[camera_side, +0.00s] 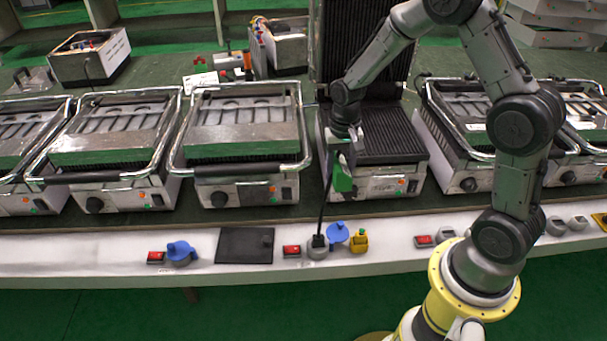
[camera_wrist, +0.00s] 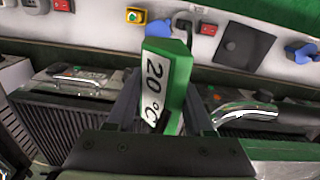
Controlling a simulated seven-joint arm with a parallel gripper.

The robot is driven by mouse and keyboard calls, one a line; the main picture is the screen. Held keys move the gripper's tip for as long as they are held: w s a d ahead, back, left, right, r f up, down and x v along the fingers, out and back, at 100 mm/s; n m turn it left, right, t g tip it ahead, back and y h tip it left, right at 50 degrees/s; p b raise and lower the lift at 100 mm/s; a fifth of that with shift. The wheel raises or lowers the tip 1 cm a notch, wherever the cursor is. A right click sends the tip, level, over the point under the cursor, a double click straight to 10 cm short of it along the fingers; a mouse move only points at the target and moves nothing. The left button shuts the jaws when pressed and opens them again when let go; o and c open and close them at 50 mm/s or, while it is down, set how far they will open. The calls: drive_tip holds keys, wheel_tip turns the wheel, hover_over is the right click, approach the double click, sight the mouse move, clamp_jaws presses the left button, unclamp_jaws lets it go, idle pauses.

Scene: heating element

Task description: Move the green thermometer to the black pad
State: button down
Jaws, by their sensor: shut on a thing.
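The green thermometer (camera_side: 342,173) is held in my gripper (camera_side: 341,160) in front of the open grill in the side view. In the wrist view the thermometer (camera_wrist: 167,85) shows a white face reading "20 °C" between the fingers of my gripper (camera_wrist: 160,110), which is shut on it. The black pad (camera_side: 245,245) lies flat on the white front ledge, below and to the left of the thermometer. The pad also shows in the wrist view (camera_wrist: 243,47) at the upper right. The thermometer is raised above the ledge and apart from the pad.
On the ledge, a red switch (camera_side: 291,251), a socket with a black plug (camera_side: 318,242) and cable, a blue cover (camera_side: 337,233) and a yellow button box (camera_side: 359,241) stand right of the pad. Another blue cover (camera_side: 180,251) is left of it. Grills line the back.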

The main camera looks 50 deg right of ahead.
drive_tip(key=n, duration=0.2)
drive_tip(key=w+f+n, duration=0.1)
drive_tip(key=shift+a+n, duration=0.25)
drive_tip(key=shift+n, duration=0.15)
drive_tip(key=n, duration=0.2)
drive_tip(key=shift+w+d+n, duration=0.1)
drive_tip(key=shift+w+n, duration=0.2)
drive_tip(key=shift+w, duration=0.05)
drive_tip(key=shift+r+n, duration=0.1)
drive_tip(key=shift+n, duration=0.7)
drive_tip(key=shift+s, duration=0.25)
drive_tip(key=s+d+r+m, duration=0.4)
drive_tip(key=d+r, duration=0.2)
drive_tip(key=d, duration=0.2)
drive_tip(key=s+d+r+m, duration=0.5)
drive_tip(key=d+r, duration=0.1)
drive_tip(key=d, duration=0.1)
drive_tip(key=w+d+f, duration=0.2)
drive_tip(key=w+d, duration=0.1)
drive_tip(key=w+d+f, duration=0.2)
drive_tip(key=w+f, duration=0.1)
drive_tip(key=w+d+f, duration=0.3)
drive_tip(key=w, duration=0.1)
drive_tip(key=shift+d+f, duration=0.25)
drive_tip(key=shift+d, duration=0.1)
drive_tip(key=shift+w+d+f, duration=0.3)
drive_tip(key=shift+w+f, duration=0.15)
drive_tip(key=shift+f, duration=1.75)
